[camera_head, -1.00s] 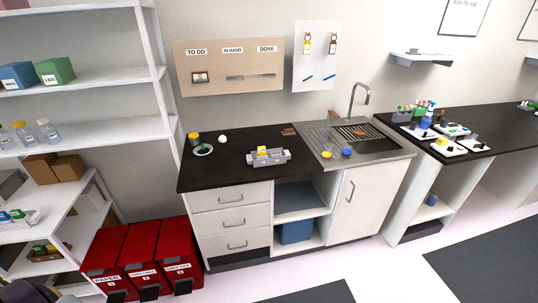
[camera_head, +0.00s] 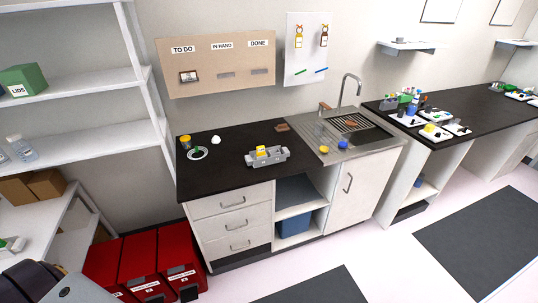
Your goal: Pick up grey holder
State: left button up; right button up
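A grey holder (camera_head: 279,158) stands on the black counter (camera_head: 227,180) left of the sink. It has a handle-like tab at each end and a yellow item (camera_head: 262,151) with white in it. No gripper touches the holder. Neither of my grippers shows. Only a dark and grey piece, likely part of my own arm, shows at the bottom left corner.
The sink (camera_head: 362,139) is to the right. Red bins (camera_head: 142,265) stand on the floor left of the drawers.

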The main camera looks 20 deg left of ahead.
aim_at(273, 155)
jog(key=j+z, duration=0.15)
jog(key=j, duration=0.3)
jog(key=j+z, duration=0.15)
jog(key=j, duration=0.25)
jog(key=k+j+z, duration=0.2)
jog(key=j, duration=0.25)
jog(key=j+z, duration=0.15)
jog(key=j, duration=0.3)
jog(key=k+j+z, duration=0.15)
jog(key=j, duration=0.25)
jog(key=k+j+z, duration=0.15)
jog(key=j, duration=0.25)
